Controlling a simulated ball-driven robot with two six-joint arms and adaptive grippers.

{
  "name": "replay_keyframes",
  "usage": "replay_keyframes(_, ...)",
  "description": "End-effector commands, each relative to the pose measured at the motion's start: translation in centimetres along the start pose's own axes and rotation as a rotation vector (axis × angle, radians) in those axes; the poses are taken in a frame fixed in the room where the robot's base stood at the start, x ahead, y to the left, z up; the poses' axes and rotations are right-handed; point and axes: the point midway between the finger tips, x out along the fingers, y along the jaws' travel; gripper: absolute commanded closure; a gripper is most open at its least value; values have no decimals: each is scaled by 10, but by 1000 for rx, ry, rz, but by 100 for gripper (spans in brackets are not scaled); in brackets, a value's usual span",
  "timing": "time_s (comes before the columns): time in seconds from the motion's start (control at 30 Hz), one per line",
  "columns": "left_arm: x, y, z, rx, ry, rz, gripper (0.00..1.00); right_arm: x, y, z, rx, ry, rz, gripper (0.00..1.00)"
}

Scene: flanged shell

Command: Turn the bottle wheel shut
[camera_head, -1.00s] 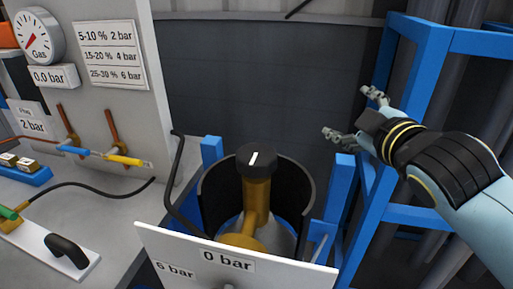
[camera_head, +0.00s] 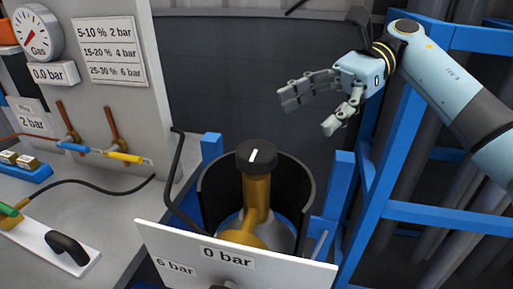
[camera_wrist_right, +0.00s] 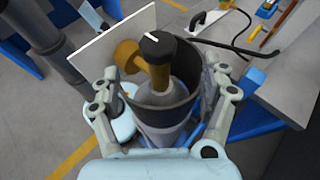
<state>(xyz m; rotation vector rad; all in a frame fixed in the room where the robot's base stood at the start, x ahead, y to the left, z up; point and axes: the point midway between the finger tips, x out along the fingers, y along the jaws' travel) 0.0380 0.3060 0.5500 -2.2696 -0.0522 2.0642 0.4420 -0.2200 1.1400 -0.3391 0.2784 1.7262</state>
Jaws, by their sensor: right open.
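The bottle wheel (camera_head: 257,156) is a black knob with a white mark, on top of a brass valve (camera_head: 256,198) on the bottle. The bottle stands inside a dark round holder (camera_head: 296,185). My right gripper (camera_head: 305,111) is open and empty, above and to the right of the wheel, apart from it. In the right wrist view the wheel (camera_wrist_right: 158,45) shows at upper middle, beyond the open fingers (camera_wrist_right: 165,100). My left gripper is not in view.
A white panel (camera_head: 290,272) reading 0 bar and 6 bar stands in front of the bottle. Blue frame posts (camera_head: 341,185) flank the holder. At left are a gas gauge (camera_head: 36,38), a yellow-handled valve (camera_head: 126,157) and a black hose (camera_head: 177,185). Space above the wheel is clear.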

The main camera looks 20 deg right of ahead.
Motion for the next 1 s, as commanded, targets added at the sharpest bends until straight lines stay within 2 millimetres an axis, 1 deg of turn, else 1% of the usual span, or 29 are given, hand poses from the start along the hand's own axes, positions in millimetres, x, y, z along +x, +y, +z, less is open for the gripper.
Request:
replay_keyframes(0.07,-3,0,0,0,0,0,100,3,2,-1,-2,9,14,21)
replay_keyframes(0.17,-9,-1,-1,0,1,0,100,17,3,0,-2,7,16,21)
replay_keyframes(0.4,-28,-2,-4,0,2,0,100,65,3,2,-1,3,15,21)
replay_keyframes(0.5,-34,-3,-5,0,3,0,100,83,4,2,-1,3,14,21)
replay_keyframes(0.6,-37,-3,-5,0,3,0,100,96,3,0,-1,4,12,21)
replay_keyframes(0.77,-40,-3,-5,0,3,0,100,106,3,-1,-1,6,11,21)
replay_keyframes(1.0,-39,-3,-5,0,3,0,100,107,3,-2,-1,7,11,21)
